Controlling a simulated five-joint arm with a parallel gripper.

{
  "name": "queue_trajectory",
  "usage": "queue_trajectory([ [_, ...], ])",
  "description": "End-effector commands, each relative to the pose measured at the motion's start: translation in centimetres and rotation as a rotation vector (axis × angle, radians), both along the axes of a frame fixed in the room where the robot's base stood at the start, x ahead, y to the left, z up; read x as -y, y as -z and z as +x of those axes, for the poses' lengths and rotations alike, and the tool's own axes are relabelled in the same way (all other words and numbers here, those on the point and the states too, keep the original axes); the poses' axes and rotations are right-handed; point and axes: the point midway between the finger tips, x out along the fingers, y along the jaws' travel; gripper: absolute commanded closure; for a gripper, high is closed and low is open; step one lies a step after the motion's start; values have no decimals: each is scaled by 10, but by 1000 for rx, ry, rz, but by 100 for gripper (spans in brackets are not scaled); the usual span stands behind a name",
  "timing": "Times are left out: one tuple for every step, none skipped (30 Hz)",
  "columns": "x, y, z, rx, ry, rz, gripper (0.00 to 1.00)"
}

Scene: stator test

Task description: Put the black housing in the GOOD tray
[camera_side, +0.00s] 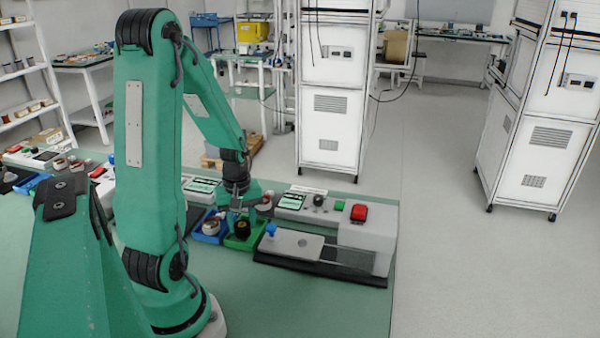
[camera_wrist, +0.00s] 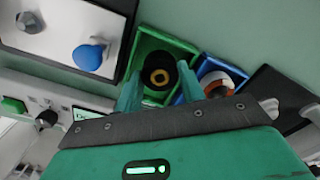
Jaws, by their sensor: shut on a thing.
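The black housing (camera_wrist: 148,68), a dark round part with a yellowish ring in its middle, is between the two fingers of my gripper (camera_wrist: 159,84). My gripper is shut on it. In the side view the housing (camera_side: 243,228) is at the green tray (camera_side: 230,244), below my gripper (camera_side: 242,217). In the wrist view the housing lies within the outline of the green tray (camera_wrist: 166,37). I cannot tell whether it touches the tray floor. No GOOD label can be read on the tray.
A blue tray (camera_wrist: 206,66) holding a white and orange-brown round part (camera_wrist: 219,82) adjoins the green tray. On its other side stands a test fixture (camera_side: 300,244) with a blue knob (camera_side: 271,229). A red button (camera_side: 359,212) sits on a grey box behind. The near bench is clear.

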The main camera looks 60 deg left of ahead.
Motion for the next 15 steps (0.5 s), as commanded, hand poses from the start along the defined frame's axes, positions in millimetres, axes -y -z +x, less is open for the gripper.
queue_trajectory([
  [0, 1, 0, 0, 0, 0, 85],
  [0, 2, 0, 0, 0, 0, 85],
  [0, 3, 0, 0, 0, 0, 85],
  [0, 3, 0, 0, 0, 0, 85],
  [0, 4, 0, 0, 0, 0, 85],
  [0, 5, 0, 0, 0, -1, 85],
  [0, 6, 0, -1, 0, -1, 85],
  [0, 6, 0, -1, 0, -1, 85],
  [0, 7, 0, -1, 0, -1, 85],
  [0, 7, 0, -1, 0, -1, 85],
  [0, 8, 0, -1, 0, -1, 85],
  [0, 8, 0, -1, 0, -1, 85],
  [0, 9, 0, 0, 0, 0, 85],
  [0, 9, 0, 0, 0, 0, 85],
  [0, 9, 0, 0, 0, 0, 85],
])
